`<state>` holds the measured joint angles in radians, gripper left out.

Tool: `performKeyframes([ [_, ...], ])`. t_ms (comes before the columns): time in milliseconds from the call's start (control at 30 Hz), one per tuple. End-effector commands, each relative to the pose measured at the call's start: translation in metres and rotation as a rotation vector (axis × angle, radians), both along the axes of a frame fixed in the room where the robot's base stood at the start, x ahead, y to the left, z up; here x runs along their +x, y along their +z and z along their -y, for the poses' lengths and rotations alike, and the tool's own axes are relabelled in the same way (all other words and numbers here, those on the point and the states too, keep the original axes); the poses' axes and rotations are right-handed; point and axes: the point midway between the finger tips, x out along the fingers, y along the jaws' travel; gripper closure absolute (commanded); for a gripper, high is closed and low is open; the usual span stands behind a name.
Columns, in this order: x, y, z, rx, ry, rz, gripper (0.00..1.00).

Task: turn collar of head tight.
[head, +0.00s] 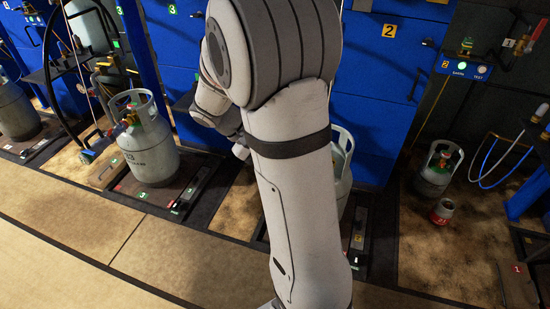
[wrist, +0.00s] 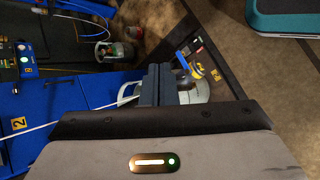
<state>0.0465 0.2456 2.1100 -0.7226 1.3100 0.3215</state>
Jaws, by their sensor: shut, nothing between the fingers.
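My gripper (wrist: 166,74) is shut, its dark fingers together, in the wrist view. It is in front of a grey gas cylinder (wrist: 196,91), whose pale curved guard shows beside and behind the fingers. A small blue and yellow part (wrist: 196,69) shows just right of the fingertips; it may be the head, but I cannot make out its collar. I cannot tell whether the fingers touch anything.
In the head view, a cylinder (head: 148,150) stands on the scale at left, and another (head: 436,170) stands at right beside a small red-banded cylinder (head: 442,211). Blue cabinets (head: 385,85) line the back. A teal-edged case (wrist: 285,18) fills the wrist view's upper right corner.

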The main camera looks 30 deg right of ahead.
Motion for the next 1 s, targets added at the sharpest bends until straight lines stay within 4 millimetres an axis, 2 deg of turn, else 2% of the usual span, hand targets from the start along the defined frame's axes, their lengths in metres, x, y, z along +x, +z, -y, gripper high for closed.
performKeyframes([
  [33, 0.012, -0.032, 0.011, -0.063, 0.005, -0.049, 1.0],
  [267, 0.07, -0.117, 0.058, -0.39, 0.059, -0.193, 1.0],
  [467, 0.119, -0.205, 0.086, -0.675, 0.154, -0.264, 1.0],
  [500, 0.128, -0.225, 0.089, -0.73, 0.178, -0.272, 1.0],
  [700, 0.164, -0.322, 0.098, -0.982, 0.315, -0.269, 1.0],
  [800, 0.175, -0.361, 0.097, -1.072, 0.378, -0.253, 1.0],
  [900, 0.181, -0.388, 0.096, -1.133, 0.425, -0.234, 1.0],
  [1000, 0.183, -0.402, 0.094, -1.168, 0.452, -0.219, 1.0],
])
